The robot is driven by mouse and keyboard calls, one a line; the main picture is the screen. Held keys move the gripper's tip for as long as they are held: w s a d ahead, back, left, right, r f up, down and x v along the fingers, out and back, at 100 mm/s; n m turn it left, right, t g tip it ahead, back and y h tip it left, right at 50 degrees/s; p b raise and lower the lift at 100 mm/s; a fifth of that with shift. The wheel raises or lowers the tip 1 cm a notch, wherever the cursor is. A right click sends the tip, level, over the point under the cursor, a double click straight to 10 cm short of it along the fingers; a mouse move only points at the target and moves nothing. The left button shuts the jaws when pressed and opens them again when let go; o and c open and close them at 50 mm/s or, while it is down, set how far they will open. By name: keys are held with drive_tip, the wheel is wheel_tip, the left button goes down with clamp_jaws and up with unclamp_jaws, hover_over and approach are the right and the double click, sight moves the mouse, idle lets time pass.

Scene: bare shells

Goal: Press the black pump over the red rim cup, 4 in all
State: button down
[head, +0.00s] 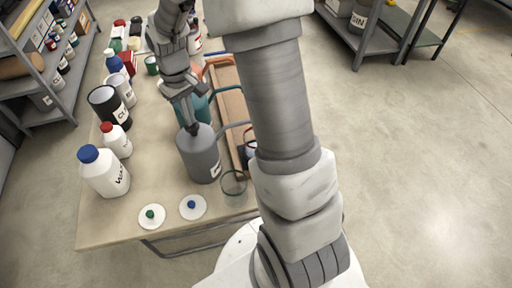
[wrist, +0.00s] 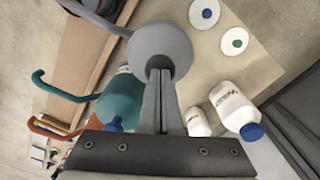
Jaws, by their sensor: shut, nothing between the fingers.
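A dark grey pump bottle (head: 203,160) stands near the table's front edge, the closest match to the black pump. Its grey spout (head: 236,126) reaches right over the tray. My gripper (head: 194,129) is shut and empty, its fingertips at the bottle's top; I cannot tell whether they touch. In the wrist view the fingertips (wrist: 160,75) overlap the grey pump bottle (wrist: 160,45). A cup with dark and red parts (head: 250,150) shows under the spout's end, mostly hidden by my arm; its rim is unclear.
A teal pump bottle (wrist: 120,101) stands right beside the grey one, with an orange spout (wrist: 55,125) beyond. A clear green-rimmed glass (head: 233,184) stands at the front. White bottles (head: 103,172) and two white discs with knobs (head: 193,207) are left and front.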

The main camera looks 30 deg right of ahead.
drive_tip(key=shift+f+b, duration=0.65)
drive_tip(key=shift+f, duration=0.35)
drive_tip(key=shift+r, duration=0.2)
drive_tip(key=shift+r+p, duration=1.3)
drive_tip(key=shift+r, duration=0.2)
drive_tip(key=shift+f, duration=0.2)
drive_tip(key=shift+f+b, duration=1.2)
drive_tip(key=shift+f, duration=0.25)
drive_tip(key=shift+r, duration=0.15)
drive_tip(key=shift+r+p, duration=1.25)
drive_tip(key=shift+r, duration=0.25)
